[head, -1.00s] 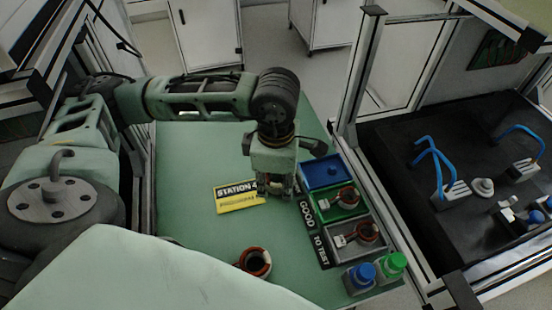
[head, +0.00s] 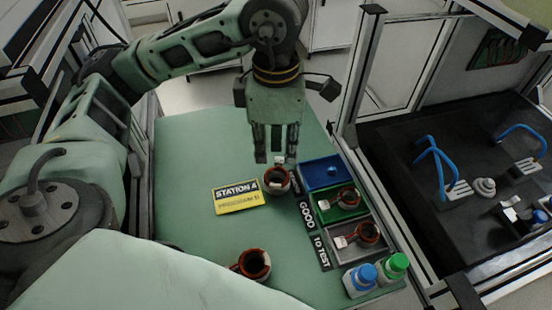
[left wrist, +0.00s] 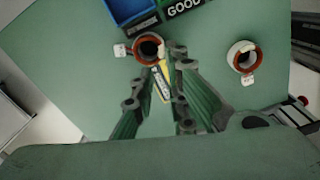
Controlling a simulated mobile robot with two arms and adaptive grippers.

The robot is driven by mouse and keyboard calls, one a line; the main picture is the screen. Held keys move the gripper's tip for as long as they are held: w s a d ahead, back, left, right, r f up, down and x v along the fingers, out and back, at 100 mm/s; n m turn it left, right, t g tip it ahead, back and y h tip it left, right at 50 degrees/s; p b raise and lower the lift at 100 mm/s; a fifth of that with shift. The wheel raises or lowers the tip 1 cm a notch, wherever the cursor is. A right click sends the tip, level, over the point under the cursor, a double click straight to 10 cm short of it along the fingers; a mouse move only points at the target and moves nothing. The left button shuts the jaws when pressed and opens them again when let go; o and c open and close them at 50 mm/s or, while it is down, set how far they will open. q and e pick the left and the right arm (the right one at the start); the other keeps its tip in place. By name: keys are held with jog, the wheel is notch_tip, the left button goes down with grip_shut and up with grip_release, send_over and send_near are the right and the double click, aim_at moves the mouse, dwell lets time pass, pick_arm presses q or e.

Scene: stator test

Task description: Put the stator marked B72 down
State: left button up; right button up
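A copper-and-dark ring-shaped stator (head: 276,182) with a small white tag stands on the green table, left of the blue tray; in the left wrist view it (left wrist: 149,47) sits just beyond my fingertips. Its marking is too small to read. My left gripper (head: 276,158) is open and empty above and behind it, its fingers apart. A second stator (head: 254,264) stands at the front of the table and shows at the right in the left wrist view (left wrist: 243,57). Which stator is marked B72 cannot be told. My right gripper is not in view.
A blue tray (head: 310,165) looks empty of stators. A green tray (head: 320,206) and a grey tray (head: 374,254) each hold a stator. A yellow station sign (head: 237,197) lies at left. Blue-capped and green-capped bottles (head: 361,280) stand front right. The left table area is clear.

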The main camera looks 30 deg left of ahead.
aim_at(288, 177)
pick_arm(q)
jog(key=f+n, duration=0.1)
jog(key=n, duration=0.3)
jog(key=w+f+n+b, duration=0.1)
jog(key=n, duration=0.4)
jog(key=w+d+f+n+b, duration=0.1)
jog(key=f+n, duration=0.1)
jog(key=n, duration=0.2)
jog(key=shift+w+n, duration=0.25)
jog(key=shift+n, duration=0.05)
jog(key=n, duration=0.3)
jog(key=shift+w+f+b, duration=0.3)
jog(key=shift+f+b, duration=0.05)
jog(key=shift+b, duration=0.05)
jog(key=shift+s+a+f+p, duration=0.1)
jog(key=shift+f+p, duration=0.3)
jog(key=shift+f, duration=3.5)
grip_shut()
jog(key=shift+r, duration=0.15)
